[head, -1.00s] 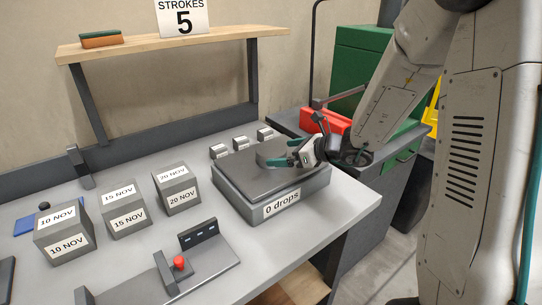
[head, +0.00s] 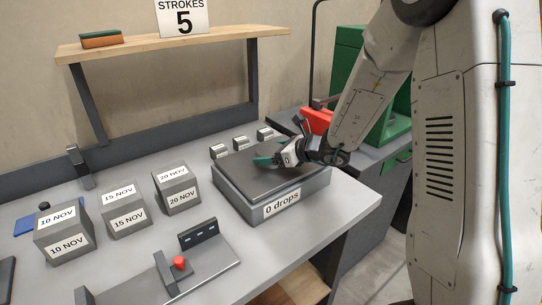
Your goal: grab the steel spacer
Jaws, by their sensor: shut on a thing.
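My gripper (head: 267,160) is low over the dark top plate of the grey box labelled "0 drops" (head: 260,206), with its teal fingertips pointing left. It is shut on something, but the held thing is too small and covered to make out. Several small grey blocks with pale tops stand behind the box: one at the left (head: 218,151), one in the middle (head: 241,143) and one at the right (head: 265,134). They stand apart from the gripper. I cannot tell which thing is the steel spacer.
Dated grey cubes, 10 NOV (head: 65,235), 15 NOV (head: 126,212) and 20 NOV (head: 177,192), stand left of the box. A fixture with a red knob (head: 179,263) is in front. A shelf (head: 170,47) spans the back. A red thing (head: 317,120) lies beyond the gripper.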

